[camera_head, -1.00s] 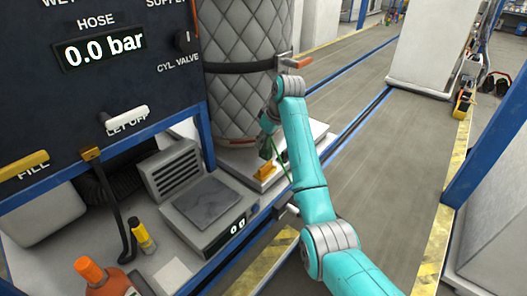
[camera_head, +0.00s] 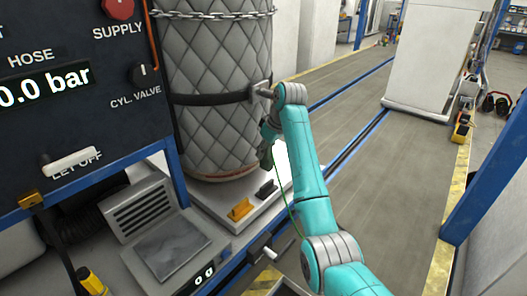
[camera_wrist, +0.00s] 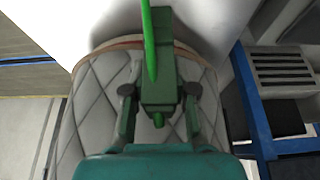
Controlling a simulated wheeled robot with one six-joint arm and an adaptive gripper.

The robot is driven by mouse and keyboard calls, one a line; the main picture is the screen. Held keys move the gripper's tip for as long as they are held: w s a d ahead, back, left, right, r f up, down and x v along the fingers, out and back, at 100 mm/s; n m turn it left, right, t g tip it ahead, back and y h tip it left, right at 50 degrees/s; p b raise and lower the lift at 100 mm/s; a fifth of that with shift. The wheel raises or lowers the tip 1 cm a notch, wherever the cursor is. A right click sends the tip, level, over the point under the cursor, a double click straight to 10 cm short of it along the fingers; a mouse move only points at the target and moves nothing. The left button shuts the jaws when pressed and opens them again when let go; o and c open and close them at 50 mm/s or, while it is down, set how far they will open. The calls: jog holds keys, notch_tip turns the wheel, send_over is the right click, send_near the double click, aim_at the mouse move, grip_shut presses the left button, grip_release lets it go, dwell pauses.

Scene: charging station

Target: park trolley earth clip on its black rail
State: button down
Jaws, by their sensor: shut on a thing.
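My gripper (camera_wrist: 159,108) is shut on the green earth clip (camera_wrist: 160,72), with a dark finger on each side of it. A bright green cable (camera_wrist: 149,40) runs from the clip towards the top of the wrist view. In the head view my gripper (camera_head: 267,133) is beside the quilted cylinder, above the white trolley base (camera_head: 222,199). The clip is hard to make out there; the thin cable (camera_head: 279,190) hangs below. A small black block (camera_head: 266,189), perhaps the black rail, sits on the base next to a yellow block (camera_head: 240,209). The clip is apart from it.
The grey quilted cylinder (camera_head: 218,100) stands on the base with a black strap and a chain. A dark control panel (camera_head: 70,100) and a blue-framed bench with a scale (camera_head: 165,250) are at left.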

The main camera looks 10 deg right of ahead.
aim_at(265, 164)
jog(key=shift+d, duration=0.15)
jog(key=shift+f, duration=0.1)
jog(key=shift+f, duration=2.8)
jog(key=shift+f, duration=1.95)
jog(key=c, duration=0.8)
grip_release()
jog(key=shift+c, duration=0.2)
